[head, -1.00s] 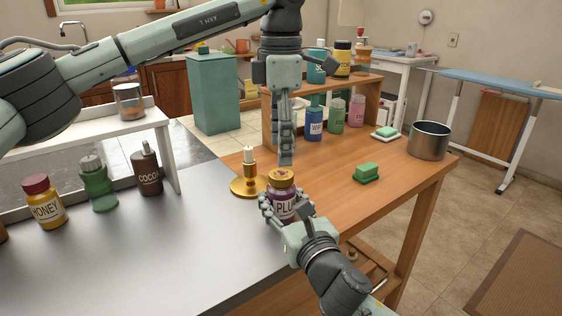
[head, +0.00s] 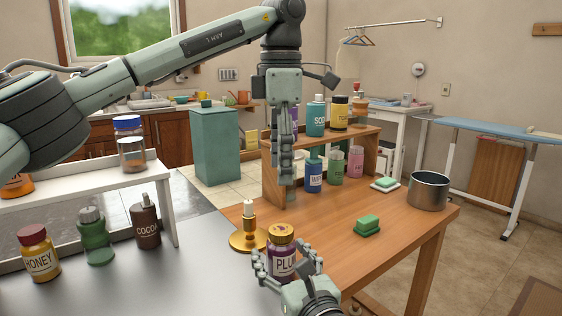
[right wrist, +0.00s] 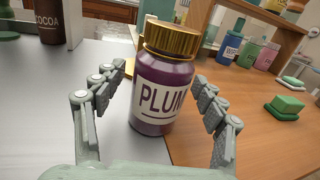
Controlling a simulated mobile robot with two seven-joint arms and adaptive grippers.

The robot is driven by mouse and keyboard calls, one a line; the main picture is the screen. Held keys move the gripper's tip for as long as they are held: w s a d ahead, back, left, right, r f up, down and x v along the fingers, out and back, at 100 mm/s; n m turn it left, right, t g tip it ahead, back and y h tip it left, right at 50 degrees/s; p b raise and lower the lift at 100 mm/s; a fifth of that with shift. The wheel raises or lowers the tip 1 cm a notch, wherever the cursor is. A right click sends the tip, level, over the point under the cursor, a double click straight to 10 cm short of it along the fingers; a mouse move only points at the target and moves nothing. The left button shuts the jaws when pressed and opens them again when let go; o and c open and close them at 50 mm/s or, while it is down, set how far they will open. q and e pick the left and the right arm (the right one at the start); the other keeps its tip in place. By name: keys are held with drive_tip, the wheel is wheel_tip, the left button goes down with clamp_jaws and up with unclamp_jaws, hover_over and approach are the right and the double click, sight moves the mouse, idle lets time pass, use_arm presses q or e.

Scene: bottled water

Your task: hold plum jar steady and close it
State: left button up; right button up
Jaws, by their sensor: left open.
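The plum jar (head: 281,262) is purple with a white label and stands upright near the seam between the grey and wooden counter tops. Its gold lid (head: 281,233) sits on top, level as far as I can see. In the right wrist view the jar (right wrist: 160,95) stands between my right gripper's spread fingers, with gaps on both sides. My right gripper (head: 286,262) is open around the jar's near side. My left gripper (head: 289,188) is open and empty, pointing down above and behind the lid, clear of it.
A gold candle holder (head: 249,237) stands close left of the jar. A green sponge (head: 368,222) and a steel pot (head: 428,190) are to the right. Honey (head: 39,256), green and cocoa (head: 146,224) bottles stand at the left. A wooden shelf (head: 345,142) stands behind.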

drive_tip(key=v, duration=1.2)
drive_tip(key=shift+d, duration=0.1)
